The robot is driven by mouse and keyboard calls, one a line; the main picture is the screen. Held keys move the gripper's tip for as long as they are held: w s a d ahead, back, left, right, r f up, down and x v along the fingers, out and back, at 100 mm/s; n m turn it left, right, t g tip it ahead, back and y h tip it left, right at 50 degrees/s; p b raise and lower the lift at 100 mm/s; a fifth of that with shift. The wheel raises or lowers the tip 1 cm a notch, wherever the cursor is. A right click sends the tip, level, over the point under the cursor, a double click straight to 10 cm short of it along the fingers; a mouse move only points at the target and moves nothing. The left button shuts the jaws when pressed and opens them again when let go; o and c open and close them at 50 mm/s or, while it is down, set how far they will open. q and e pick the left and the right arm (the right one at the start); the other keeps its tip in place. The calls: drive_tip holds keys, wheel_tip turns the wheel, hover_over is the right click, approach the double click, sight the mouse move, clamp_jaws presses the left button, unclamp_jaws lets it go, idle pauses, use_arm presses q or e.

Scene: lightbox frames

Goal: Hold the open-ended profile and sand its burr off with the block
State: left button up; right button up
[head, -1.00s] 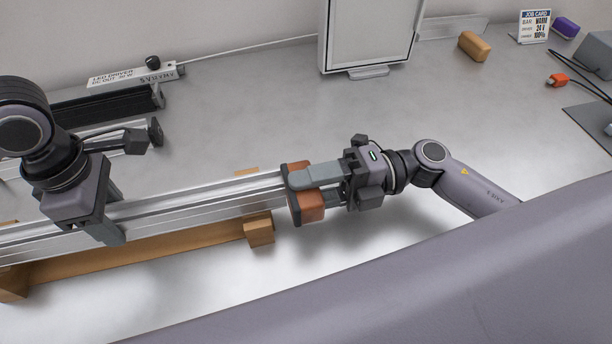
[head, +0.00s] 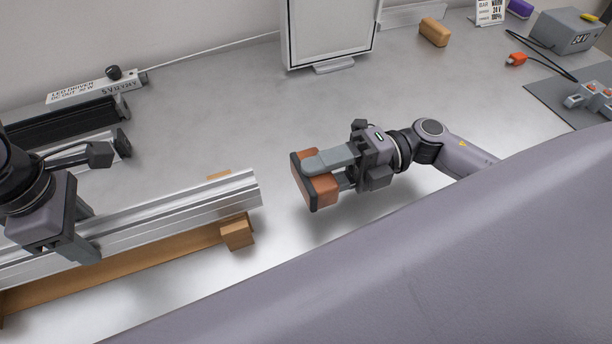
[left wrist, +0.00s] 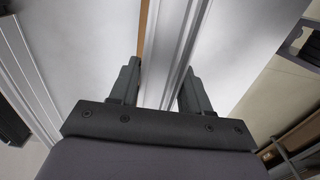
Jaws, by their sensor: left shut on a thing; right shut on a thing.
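The silver aluminium profile (head: 180,210) lies on a wooden support at the left of the head view, its cut end pointing right. My left gripper (head: 80,245) is shut on the profile; the left wrist view shows the profile (left wrist: 172,60) between its two fingers (left wrist: 155,90). My right gripper (head: 325,165) is shut on the sanding block (head: 322,190), which is orange-brown with a dark face turned toward the profile's end. A clear gap separates the block from that end. I cannot make out a burr on the end.
The wooden support (head: 150,262) runs under the profile. An LED driver (head: 90,90) and dark bars lie at the back left. A framed panel (head: 330,35) stands at the back. A tan block (head: 434,32), grey 24 V box (head: 567,30) and orange connector (head: 516,59) are at the right.

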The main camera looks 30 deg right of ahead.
drive_tip(key=shift+d, duration=0.15)
drive_tip(key=shift+s+d, duration=0.1)
drive_tip(key=shift+d, duration=1.4)
use_arm(q)
drive_tip(key=o, duration=1.3)
wheel_tip(320, 180, up, 12)
drive_tip(key=shift+r, duration=0.1)
